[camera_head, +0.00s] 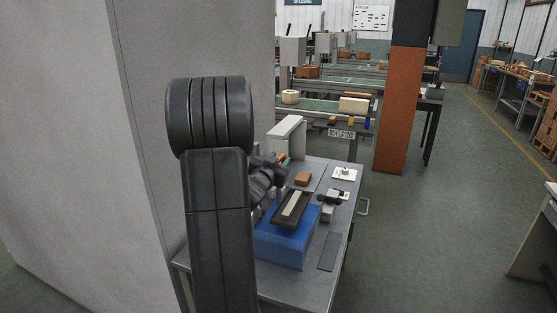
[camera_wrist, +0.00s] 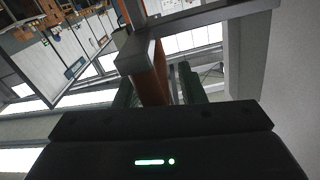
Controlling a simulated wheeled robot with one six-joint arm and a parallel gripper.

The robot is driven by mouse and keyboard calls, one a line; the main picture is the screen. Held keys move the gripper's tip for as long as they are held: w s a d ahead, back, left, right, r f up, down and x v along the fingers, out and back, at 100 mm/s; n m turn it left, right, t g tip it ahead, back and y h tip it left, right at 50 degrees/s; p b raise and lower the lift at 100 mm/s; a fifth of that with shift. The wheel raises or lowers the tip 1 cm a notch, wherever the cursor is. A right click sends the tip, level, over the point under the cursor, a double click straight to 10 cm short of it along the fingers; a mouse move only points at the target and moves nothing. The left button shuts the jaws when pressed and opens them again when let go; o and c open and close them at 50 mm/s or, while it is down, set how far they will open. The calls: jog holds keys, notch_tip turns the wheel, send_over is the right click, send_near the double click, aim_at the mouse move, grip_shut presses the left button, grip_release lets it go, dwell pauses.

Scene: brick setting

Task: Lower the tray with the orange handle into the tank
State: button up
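A blue block-like tank (camera_head: 284,247) stands on the grey bench. A dark rectangular tray-like piece (camera_head: 279,217) with a pale strip inside lies over its top; I cannot tell whether it is a separate tray. My gripper (camera_head: 270,177) is left of and behind it, partly hidden by my arm. A small orange bit (camera_head: 281,157) shows just above the gripper. In the wrist view, my gripper's fingers (camera_wrist: 160,88) are apart. An orange-brown upright part (camera_wrist: 152,85) under a grey frame (camera_wrist: 205,16) shows between them, with a gap at the right finger. Whether it is the handle is unclear.
A pale upright box (camera_head: 287,137) stands at the bench's back left. A brown block (camera_head: 302,178), a white plate with a small part (camera_head: 344,174), a grey device (camera_head: 330,207) and a dark flat pad (camera_head: 329,251) lie around. A large grey wall (camera_head: 70,130) fills the left.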

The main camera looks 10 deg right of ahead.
grip_shut()
notch_tip(320, 180, down, 7)
jog(key=b, duration=0.6)
jog(key=shift+f, duration=0.2)
grip_release()
